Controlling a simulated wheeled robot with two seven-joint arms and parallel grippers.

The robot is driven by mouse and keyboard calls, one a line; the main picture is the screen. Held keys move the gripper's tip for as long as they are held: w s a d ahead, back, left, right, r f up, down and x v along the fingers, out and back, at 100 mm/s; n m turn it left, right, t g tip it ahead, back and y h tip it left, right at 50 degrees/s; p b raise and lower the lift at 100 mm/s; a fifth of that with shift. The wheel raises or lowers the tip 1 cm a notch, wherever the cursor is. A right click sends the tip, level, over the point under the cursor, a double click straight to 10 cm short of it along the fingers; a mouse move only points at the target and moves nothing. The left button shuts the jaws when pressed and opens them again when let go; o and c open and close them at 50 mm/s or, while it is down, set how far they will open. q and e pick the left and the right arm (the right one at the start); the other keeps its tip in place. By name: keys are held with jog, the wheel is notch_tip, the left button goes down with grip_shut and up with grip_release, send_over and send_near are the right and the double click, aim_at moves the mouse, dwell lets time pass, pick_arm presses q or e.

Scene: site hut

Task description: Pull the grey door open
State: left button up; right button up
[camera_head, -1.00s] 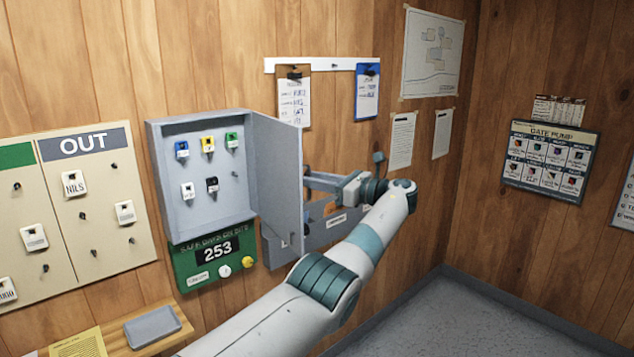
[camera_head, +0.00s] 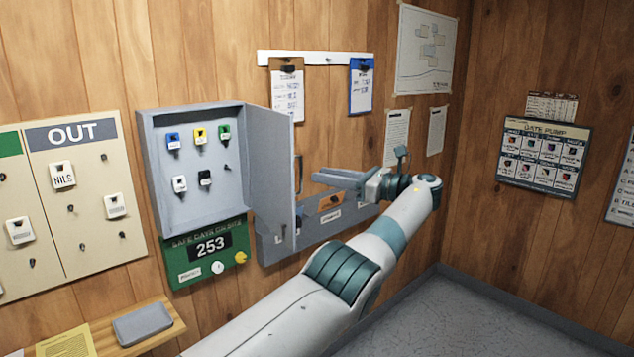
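The grey door (camera_head: 271,180) belongs to a grey wall cabinet (camera_head: 150,165). It stands swung out on its right-hand hinge side, roughly square to the wall, so the cabinet's inside shows. A dark upright handle (camera_head: 299,174) shows at the door's outer side. My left gripper (camera_head: 318,177) is just right of the door and handle, with a small gap between. Its two fingers look parted and hold nothing. My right gripper is not in view.
Several key tags (camera_head: 200,136) hang in the cabinet. A green counter board (camera_head: 205,255) is below it. A grey wall rack (camera_head: 335,222) lies behind my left gripper. Clipboards (camera_head: 288,92) hang above.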

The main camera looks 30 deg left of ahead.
pick_arm(q)
jog(key=shift+d, duration=0.25)
